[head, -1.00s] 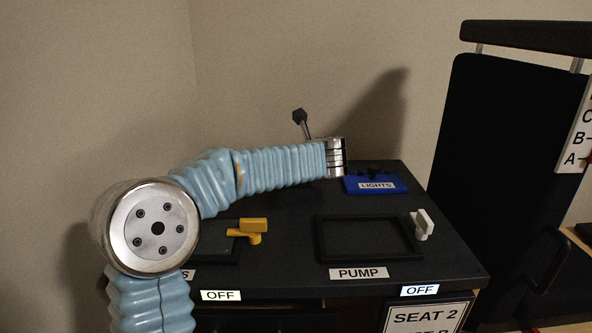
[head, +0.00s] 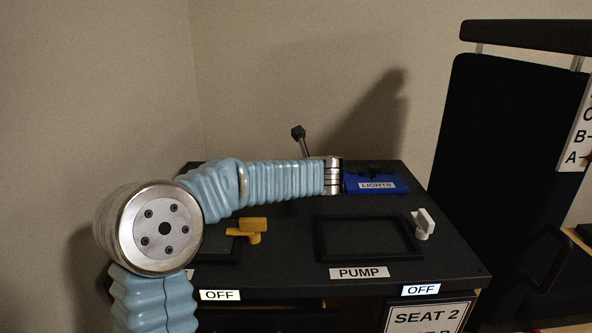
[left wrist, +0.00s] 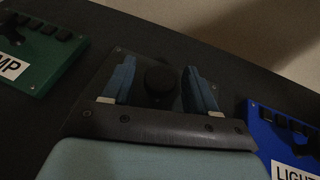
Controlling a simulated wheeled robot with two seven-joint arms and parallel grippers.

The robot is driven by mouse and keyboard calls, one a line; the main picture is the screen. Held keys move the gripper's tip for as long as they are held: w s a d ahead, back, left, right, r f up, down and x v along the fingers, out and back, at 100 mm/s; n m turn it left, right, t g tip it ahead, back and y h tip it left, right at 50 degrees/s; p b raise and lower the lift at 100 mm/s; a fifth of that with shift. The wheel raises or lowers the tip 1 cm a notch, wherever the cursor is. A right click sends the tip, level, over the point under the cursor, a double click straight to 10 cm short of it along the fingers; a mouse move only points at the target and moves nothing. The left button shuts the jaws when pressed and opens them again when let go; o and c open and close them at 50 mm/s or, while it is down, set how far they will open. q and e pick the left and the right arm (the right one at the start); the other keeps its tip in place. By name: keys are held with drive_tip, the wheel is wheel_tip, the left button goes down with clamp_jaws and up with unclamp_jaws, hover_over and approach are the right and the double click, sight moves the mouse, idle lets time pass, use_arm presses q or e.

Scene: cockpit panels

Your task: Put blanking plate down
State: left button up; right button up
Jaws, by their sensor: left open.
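The blanking plate (left wrist: 138,68) is a dark plate with a round black knob (left wrist: 160,80), seen in the left wrist view between the green and blue panels. It looks level with the dark console top, but I cannot tell whether it is fully seated. My left gripper (left wrist: 157,76) is open, its two blue fingers on either side of the knob with a gap showing on each side. In the head view the left gripper and plate are hidden behind my own wrist and forearm. My right gripper is not in view.
A blue LIGHTS panel (head: 378,183) and a green panel (left wrist: 38,50) flank the plate. A black-tipped lever (head: 299,133) rises behind my forearm. In front are an empty PUMP frame (head: 368,239), a yellow handle (head: 249,228) and a white switch (head: 424,224).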

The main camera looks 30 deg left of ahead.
use_arm(q)
drive_tip(key=shift+r, duration=0.1)
drive_tip(key=shift+s+d+r, duration=0.1)
drive_tip(key=shift+d, duration=0.05)
drive_tip(key=v, duration=1.1)
drive_tip(key=shift+s+d+r, duration=0.15)
drive_tip(key=shift+s, duration=0.15)
